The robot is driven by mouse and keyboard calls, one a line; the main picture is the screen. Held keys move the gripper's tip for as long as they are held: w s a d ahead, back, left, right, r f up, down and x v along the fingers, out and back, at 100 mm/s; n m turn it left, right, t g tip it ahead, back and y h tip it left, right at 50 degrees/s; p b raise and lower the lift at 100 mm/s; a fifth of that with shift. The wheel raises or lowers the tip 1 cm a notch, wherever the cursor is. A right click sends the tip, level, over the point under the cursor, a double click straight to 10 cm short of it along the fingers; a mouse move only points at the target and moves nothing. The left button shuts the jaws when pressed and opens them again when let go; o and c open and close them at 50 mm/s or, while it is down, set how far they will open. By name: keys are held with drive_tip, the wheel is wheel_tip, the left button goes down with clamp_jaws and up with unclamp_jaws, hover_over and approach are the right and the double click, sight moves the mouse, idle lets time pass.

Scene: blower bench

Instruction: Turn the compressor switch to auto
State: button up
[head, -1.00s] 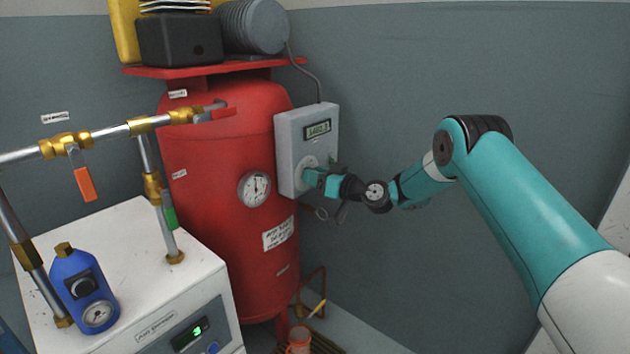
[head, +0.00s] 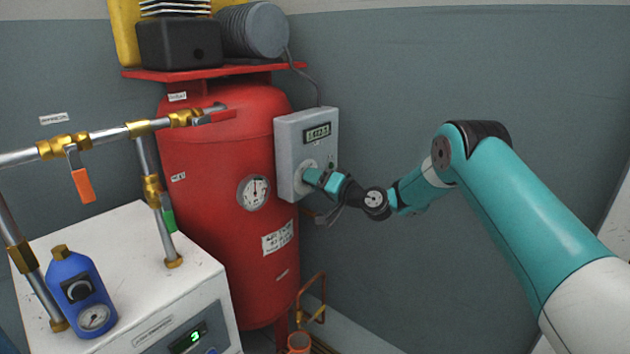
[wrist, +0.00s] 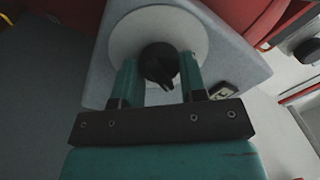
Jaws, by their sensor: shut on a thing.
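The compressor switch is a black rotary knob (wrist: 160,62) on a pale round plate (wrist: 128,38), in the middle of the wrist view. Its pointer end faces down toward my gripper in that view. The plate is on the front of a grey control box (head: 290,155) beside the red tank. My gripper (wrist: 160,75) is shut on the knob, one teal finger on each side. In the head view my gripper (head: 312,177) reaches the lower front of the box and hides the knob. The box display (head: 317,133) shows characters too small to read surely.
The red tank (head: 215,150) with a round gauge (head: 253,192) stands left of the box. A white dryer unit (head: 130,235), pipes with an orange-handled valve (head: 82,185) and a blue filter (head: 80,290) are further left. The wall to the right is clear.

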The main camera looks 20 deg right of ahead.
idle(0.4)
drive_tip(key=o, duration=0.9)
drive_tip(key=b+v, duration=1.1)
drive_tip(key=v, duration=0.6)
drive_tip(key=shift+s+d, duration=0.15)
drive_tip(key=shift+s, duration=0.05)
